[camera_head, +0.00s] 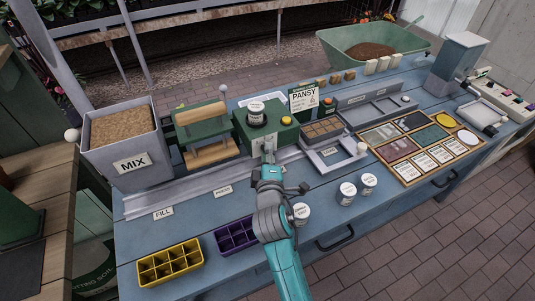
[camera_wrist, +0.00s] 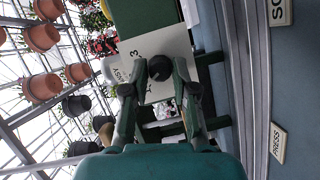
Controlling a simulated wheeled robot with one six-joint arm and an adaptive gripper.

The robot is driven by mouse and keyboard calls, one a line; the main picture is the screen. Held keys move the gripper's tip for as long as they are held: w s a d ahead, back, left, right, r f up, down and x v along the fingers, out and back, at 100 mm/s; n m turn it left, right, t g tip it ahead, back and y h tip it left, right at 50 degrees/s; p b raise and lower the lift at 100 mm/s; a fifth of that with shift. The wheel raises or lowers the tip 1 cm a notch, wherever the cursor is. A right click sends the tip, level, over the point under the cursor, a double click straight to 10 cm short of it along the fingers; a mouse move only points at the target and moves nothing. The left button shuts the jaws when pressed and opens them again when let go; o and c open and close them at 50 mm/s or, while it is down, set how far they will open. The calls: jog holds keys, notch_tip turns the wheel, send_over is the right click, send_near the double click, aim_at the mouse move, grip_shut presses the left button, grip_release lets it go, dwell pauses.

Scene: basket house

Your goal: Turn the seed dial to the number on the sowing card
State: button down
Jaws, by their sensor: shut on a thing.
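The green seeder box (camera_head: 286,135) stands at the back of the blue bench, with a white-lidded jar (camera_head: 256,108) and a yellow button (camera_head: 286,119) on top. The white sowing card (camera_head: 304,98) reads PANSY and stands behind it to the right. My gripper (camera_head: 268,152) is at the box's front. In the wrist view its fingertips (camera_wrist: 160,72) close on a small dark round knob, seemingly the seed dial (camera_wrist: 160,67).
A MIX bin (camera_head: 126,132) and a green press (camera_head: 207,131) stand left. A yellow tray (camera_head: 170,263) and a purple tray (camera_head: 236,236) lie in front. White-lidded jars (camera_head: 347,194) stand right of my arm. A wooden tray of cards (camera_head: 411,174) lies farther right.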

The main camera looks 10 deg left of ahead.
jog(key=m+g, duration=0.1)
jog(key=m, duration=0.1)
jog(key=m+g, duration=0.1)
jog(key=m, duration=0.1)
jog(key=shift+d+r+m+y, duration=0.1)
jog(key=shift+r+m+y, duration=0.05)
jog(key=shift+m+y, duration=0.2)
jog(key=shift+g, duration=0.3)
jog(key=c, duration=0.9)
grip_release()
jog(key=shift+w, duration=0.1)
jog(key=v, duration=1.2)
